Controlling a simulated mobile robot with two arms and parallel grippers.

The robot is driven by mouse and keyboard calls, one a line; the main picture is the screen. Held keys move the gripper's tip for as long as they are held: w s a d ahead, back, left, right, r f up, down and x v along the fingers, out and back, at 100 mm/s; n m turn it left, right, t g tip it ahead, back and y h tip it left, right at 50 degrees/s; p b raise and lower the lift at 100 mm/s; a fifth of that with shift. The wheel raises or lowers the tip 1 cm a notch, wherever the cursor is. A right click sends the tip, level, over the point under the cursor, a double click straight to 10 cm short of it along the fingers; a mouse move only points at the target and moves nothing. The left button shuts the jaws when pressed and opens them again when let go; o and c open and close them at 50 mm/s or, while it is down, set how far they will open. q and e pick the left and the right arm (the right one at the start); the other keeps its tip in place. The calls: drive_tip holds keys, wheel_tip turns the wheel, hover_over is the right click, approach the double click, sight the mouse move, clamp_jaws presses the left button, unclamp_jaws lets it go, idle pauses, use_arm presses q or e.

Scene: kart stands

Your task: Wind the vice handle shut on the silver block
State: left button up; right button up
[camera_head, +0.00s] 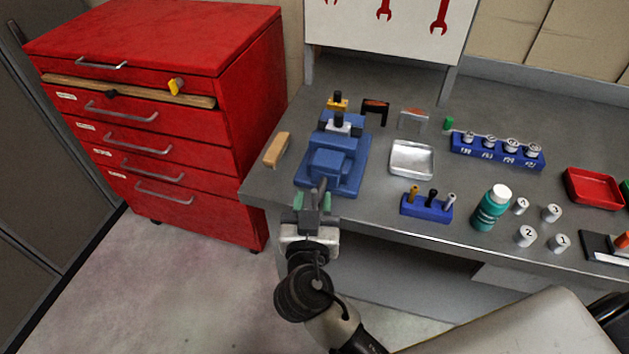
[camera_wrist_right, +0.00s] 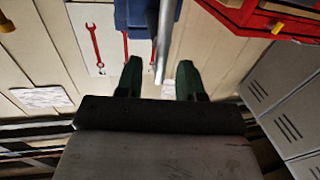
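The blue vice (camera_head: 333,163) stands at the left end of the bench. A small silver block (camera_head: 340,120) shows at its jaws, with a dark piece above it; I cannot tell how tightly the jaws meet it. The vice handle (camera_head: 321,186) is a grey bar at the near side of the vice, partly hidden by my gripper. My right gripper (camera_head: 313,201) is at the handle, in front of the bench edge. In the right wrist view its green fingers (camera_wrist_right: 160,79) are apart, with the handle (camera_wrist_right: 163,42) between them and gaps showing either side. My left gripper is out of view.
A wooden-handled brush or block (camera_head: 276,150) lies left of the vice. A silver tray (camera_head: 411,160), a blue tool holder (camera_head: 427,208) and a green bottle (camera_head: 490,209) stand to the right. A red drawer cabinet (camera_head: 235,120) is close on the left.

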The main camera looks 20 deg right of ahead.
sight(320, 192)
drive_tip(key=shift+p+x, duration=0.35)
drive_tip(key=shift+x, duration=1.45)
clamp_jaws()
